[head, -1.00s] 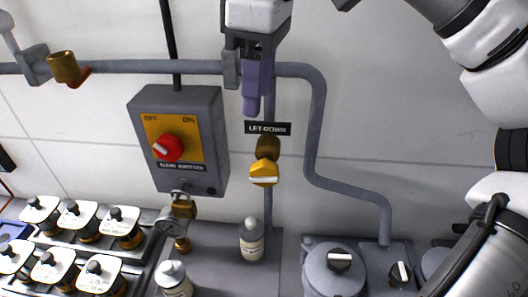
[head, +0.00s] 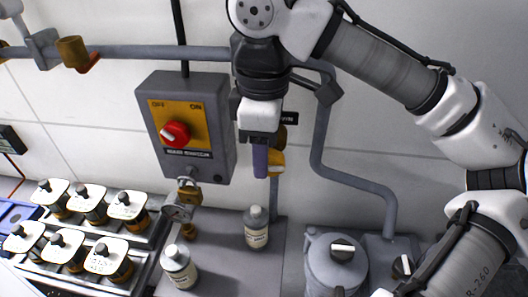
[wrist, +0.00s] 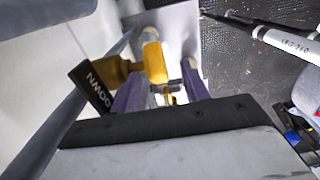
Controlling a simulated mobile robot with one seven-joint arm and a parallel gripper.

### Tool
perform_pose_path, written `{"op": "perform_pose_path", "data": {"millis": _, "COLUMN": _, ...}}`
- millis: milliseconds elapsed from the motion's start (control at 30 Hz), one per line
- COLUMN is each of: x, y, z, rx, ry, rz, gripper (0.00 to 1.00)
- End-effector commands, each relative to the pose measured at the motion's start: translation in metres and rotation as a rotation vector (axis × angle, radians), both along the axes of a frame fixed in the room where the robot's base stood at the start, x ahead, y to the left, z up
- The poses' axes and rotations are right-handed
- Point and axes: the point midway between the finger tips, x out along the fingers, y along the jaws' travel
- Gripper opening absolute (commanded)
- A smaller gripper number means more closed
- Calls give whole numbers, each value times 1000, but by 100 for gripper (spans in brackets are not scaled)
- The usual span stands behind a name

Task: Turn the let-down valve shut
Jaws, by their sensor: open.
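The let-down valve has a yellow handle (head: 277,168) on a brass body, low on a grey vertical pipe. In the head view my gripper (head: 261,172) hangs in front of it and hides much of it. In the wrist view the yellow handle (wrist: 155,62) and brass body (wrist: 114,72) show near the tips of my two purple fingers. My gripper (wrist: 163,85) is open, with the handle appearing between or just beyond the fingertips. I cannot tell whether they touch. The black let-down label (wrist: 91,88) is beside the left finger.
A grey switch box (head: 221,135) with a red knob (head: 175,134) is left of the valve. Bottles (head: 256,228) (head: 179,266) stand on the bench below. Several white-topped units (head: 127,205) sit at left. A grey drum (head: 325,265) stands lower right.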

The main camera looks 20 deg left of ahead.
Motion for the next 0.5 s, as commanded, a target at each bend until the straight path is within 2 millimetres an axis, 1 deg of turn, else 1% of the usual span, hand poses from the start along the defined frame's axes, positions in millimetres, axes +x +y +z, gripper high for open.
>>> {"op": "perform_pose_path", "data": {"millis": 100, "x": 0, "y": 0, "z": -10, "rx": 0, "ry": 0, "rz": 0, "gripper": 45}}
{"op": "perform_pose_path", "data": {"millis": 200, "x": 0, "y": 0, "z": -15, "rx": -1, "ry": -1, "rz": 1, "gripper": 45}}
{"op": "perform_pose_path", "data": {"millis": 467, "x": 0, "y": 0, "z": -16, "rx": 0, "ry": 0, "rz": 1, "gripper": 45}}
{"op": "perform_pose_path", "data": {"millis": 500, "x": 0, "y": 0, "z": -16, "rx": 0, "ry": 0, "rz": 1, "gripper": 42}}
